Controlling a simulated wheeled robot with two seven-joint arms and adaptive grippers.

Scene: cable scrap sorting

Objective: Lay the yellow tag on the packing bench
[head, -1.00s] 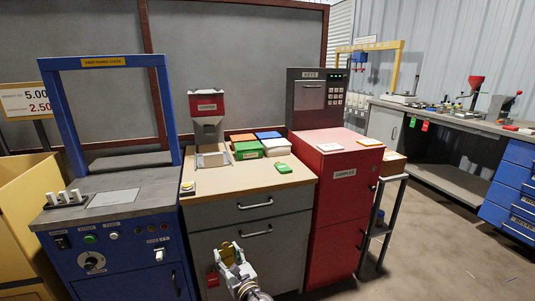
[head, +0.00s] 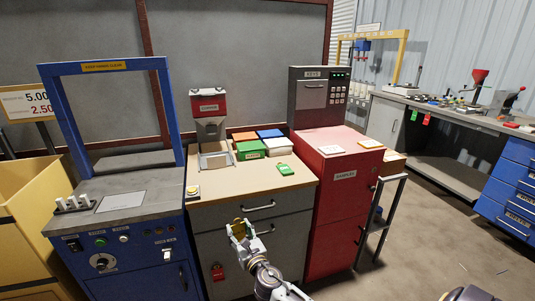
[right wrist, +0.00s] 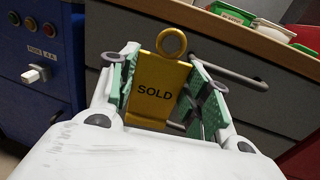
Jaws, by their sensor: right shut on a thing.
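The yellow tag (right wrist: 157,90) reads SOLD and has a ring at its top. My right gripper (head: 241,229) is shut on it, with the tag between the green finger pads in the right wrist view. In the head view the tag (head: 237,223) shows small, in front of the upper drawers of a grey cabinet with a wooden top (head: 233,185). The gripper is in front of the cabinet's front edge, apart from the top. No label naming the packing bench is readable; a long grey workbench (head: 468,118) stands at the back right. My left gripper is out of view.
A blue machine (head: 122,240) stands left, a red cabinet (head: 340,190) right. The top's front middle is clear.

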